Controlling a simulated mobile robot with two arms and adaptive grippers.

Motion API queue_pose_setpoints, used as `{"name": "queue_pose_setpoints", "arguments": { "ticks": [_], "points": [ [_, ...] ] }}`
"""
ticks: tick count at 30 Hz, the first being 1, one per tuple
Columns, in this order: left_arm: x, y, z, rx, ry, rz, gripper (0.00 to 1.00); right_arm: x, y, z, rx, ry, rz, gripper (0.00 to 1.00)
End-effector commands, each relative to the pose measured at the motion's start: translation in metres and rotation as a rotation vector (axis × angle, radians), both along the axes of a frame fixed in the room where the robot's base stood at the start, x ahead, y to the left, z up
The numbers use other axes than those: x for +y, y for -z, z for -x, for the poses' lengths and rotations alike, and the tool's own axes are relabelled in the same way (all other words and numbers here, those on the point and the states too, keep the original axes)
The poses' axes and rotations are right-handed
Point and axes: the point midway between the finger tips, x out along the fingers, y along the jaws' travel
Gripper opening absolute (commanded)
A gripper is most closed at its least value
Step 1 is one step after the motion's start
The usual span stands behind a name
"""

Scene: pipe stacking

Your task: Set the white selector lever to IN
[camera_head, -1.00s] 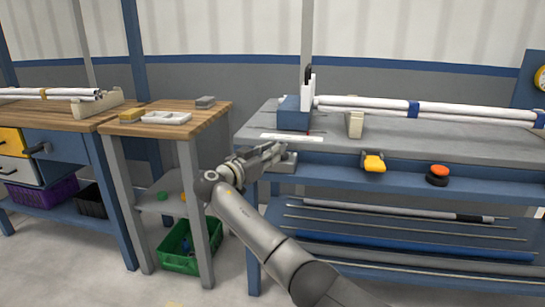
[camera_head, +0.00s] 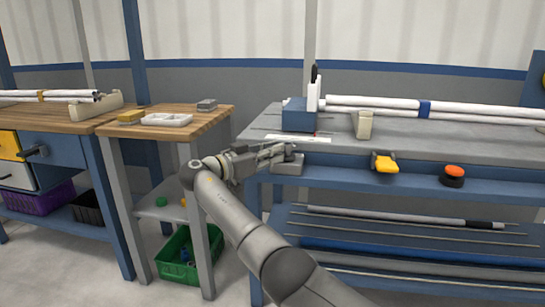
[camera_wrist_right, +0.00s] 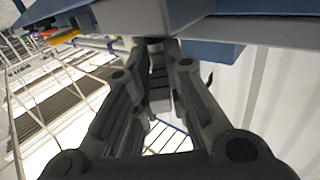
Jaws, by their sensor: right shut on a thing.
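My right gripper (camera_head: 284,150) reaches in from the left at the front edge of the grey workbench, at a small grey housing (camera_head: 289,165). In the right wrist view the two dark fingers (camera_wrist_right: 156,50) converge just under a grey block (camera_wrist_right: 150,17). They are shut on a short stub there, which I take for the selector lever. The fingers hide most of it, so its white colour, its setting and any IN mark cannot be read. My left gripper is not in view.
A yellow lever (camera_head: 385,164) and an orange-topped button (camera_head: 453,173) sit along the bench front, right of the housing. A blue block (camera_head: 299,116), a beige block (camera_head: 363,125) and white pipes (camera_head: 375,107) are on the bench top. A wooden table (camera_head: 195,125) stands left.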

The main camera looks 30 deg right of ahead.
Motion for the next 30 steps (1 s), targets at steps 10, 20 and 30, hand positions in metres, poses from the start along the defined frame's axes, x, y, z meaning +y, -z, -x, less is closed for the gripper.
{"name": "queue_pose_setpoints", "arguments": {
  "ticks": [10,20,30],
  "points": [
    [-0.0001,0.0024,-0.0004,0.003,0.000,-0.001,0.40,0.0010,-0.0001,-0.0007,0.000,0.009,-0.001,0.00],
    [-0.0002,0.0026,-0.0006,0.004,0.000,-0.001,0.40,0.0009,-0.0004,-0.0006,-0.001,0.009,0.000,0.23],
    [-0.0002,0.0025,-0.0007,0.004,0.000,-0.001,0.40,0.0003,-0.0003,-0.0003,0.000,0.010,0.000,0.35]
  ]
}}
